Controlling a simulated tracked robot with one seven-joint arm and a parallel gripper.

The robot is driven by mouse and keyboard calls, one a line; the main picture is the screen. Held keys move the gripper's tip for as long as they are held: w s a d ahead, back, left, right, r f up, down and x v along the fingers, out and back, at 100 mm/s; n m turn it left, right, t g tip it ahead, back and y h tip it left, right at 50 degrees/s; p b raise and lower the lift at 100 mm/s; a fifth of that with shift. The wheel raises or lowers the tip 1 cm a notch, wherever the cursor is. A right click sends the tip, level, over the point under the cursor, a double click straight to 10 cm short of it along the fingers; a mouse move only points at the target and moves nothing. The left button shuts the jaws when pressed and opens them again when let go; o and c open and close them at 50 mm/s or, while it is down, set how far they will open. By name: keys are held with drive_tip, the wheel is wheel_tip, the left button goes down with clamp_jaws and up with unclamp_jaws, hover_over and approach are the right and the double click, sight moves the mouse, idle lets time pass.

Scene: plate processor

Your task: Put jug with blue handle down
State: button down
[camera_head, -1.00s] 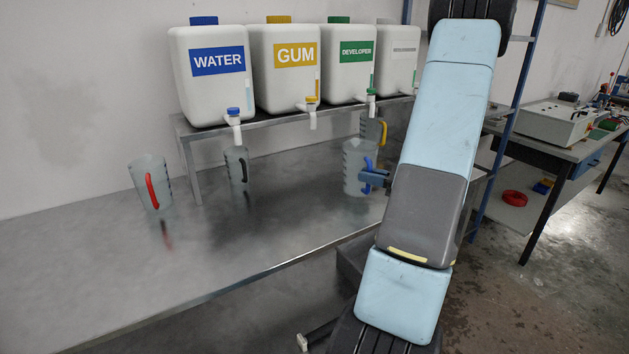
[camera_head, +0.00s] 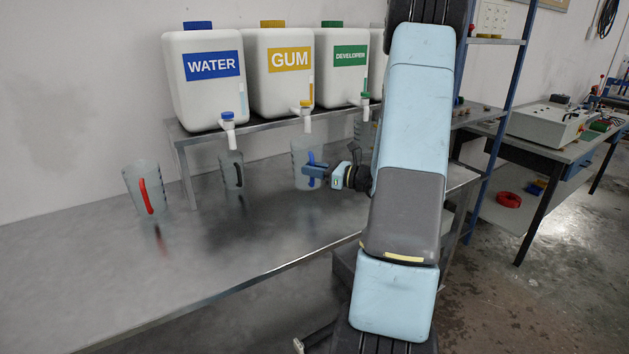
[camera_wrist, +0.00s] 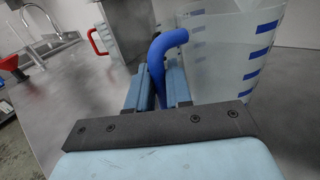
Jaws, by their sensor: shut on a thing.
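The clear jug with the blue handle (camera_head: 299,168) is below the shelf, under the gum tap, in the head view. It looks upright. My gripper (camera_head: 314,172) is shut on its blue handle from the right. In the wrist view the blue handle (camera_wrist: 157,68) stands between the two fingers, and the jug's clear wall with blue marks (camera_wrist: 225,60) is to the right. The jug's base is out of the wrist view, and I cannot tell from the head view whether it touches the table.
A red-handled jug (camera_head: 137,188) and a black-handled jug (camera_head: 229,172) stand left on the metal table (camera_head: 80,260). Another jug (camera_head: 364,132) is behind, partly hidden by my arm. The shelf (camera_head: 265,127) with white canisters is above. The table's front left is clear.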

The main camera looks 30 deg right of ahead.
sight(313, 184)
drive_tip(key=shift+f, duration=1.75)
drive_tip(key=c, duration=1)
unclamp_jaws()
drive_tip(key=shift+c, duration=0.2)
